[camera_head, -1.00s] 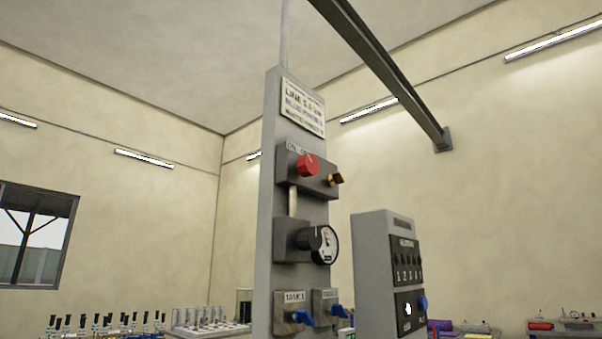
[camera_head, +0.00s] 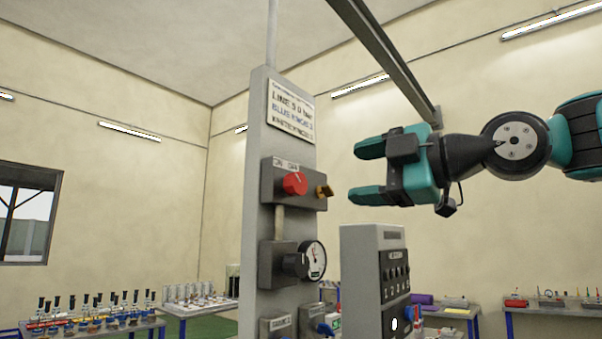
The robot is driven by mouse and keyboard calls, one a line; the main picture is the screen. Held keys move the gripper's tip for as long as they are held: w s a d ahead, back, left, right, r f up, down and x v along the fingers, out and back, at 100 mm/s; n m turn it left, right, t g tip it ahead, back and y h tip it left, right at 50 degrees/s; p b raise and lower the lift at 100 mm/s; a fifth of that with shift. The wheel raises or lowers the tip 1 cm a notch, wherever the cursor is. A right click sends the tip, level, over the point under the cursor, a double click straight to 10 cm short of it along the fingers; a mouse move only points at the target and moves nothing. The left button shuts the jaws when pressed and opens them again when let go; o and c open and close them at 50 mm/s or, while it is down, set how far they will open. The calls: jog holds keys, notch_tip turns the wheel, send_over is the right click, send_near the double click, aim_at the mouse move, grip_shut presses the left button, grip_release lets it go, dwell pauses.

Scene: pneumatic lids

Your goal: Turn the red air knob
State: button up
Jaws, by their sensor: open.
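The red air knob (camera_head: 295,183) sits on a dark block (camera_head: 285,199) on the front of a tall grey panel post (camera_head: 258,150). A small brass fitting (camera_head: 324,191) sticks out at the block's right end. My gripper (camera_head: 360,170) is to the right of the knob, apart from it. Its two teal fingers point left, spread one above the other, with nothing between them. The knob is in full view.
Below the knob is a round gauge (camera_head: 313,261), with blue-handled valves (camera_head: 324,329) lower down. A grey control box (camera_head: 362,270) stands to the right, below my gripper. Tables with racks (camera_head: 200,300) stand behind at left. A grey beam (camera_head: 385,60) crosses above.

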aim_at(301, 184)
jog(key=p+x, duration=0.5)
jog(key=x, duration=0.5)
jog(key=shift+w+a+r, duration=0.15)
jog(key=shift+w+a, duration=0.55)
jog(key=shift+a, duration=0.15)
jog(key=c, duration=0.9)
